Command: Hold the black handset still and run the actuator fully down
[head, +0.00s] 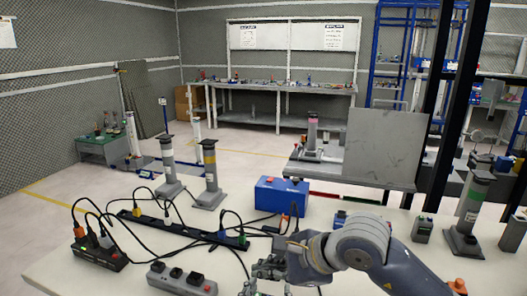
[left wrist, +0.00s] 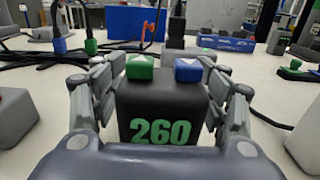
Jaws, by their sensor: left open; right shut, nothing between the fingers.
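The black handset (left wrist: 160,115) stands upright in the left wrist view. It has a green "260" on its near face, a green button (left wrist: 140,66) and a blue button (left wrist: 188,69) on top. My left gripper (left wrist: 160,100) is open, with a finger on each side of it. The handset is not clear there. Grey columns with a yellow band (head: 211,175), a white band (head: 169,167) and a green band (head: 471,212) stand upright; I cannot tell which is the handset's actuator.
A blue box (head: 281,196) stands behind the gripper. A black power strip (head: 180,229), a grey socket block (head: 182,280) and a black socket box (head: 98,250) lie left among loose cables. A small grey box (head: 422,230) stands right. The table's front left (head: 60,285) is bare.

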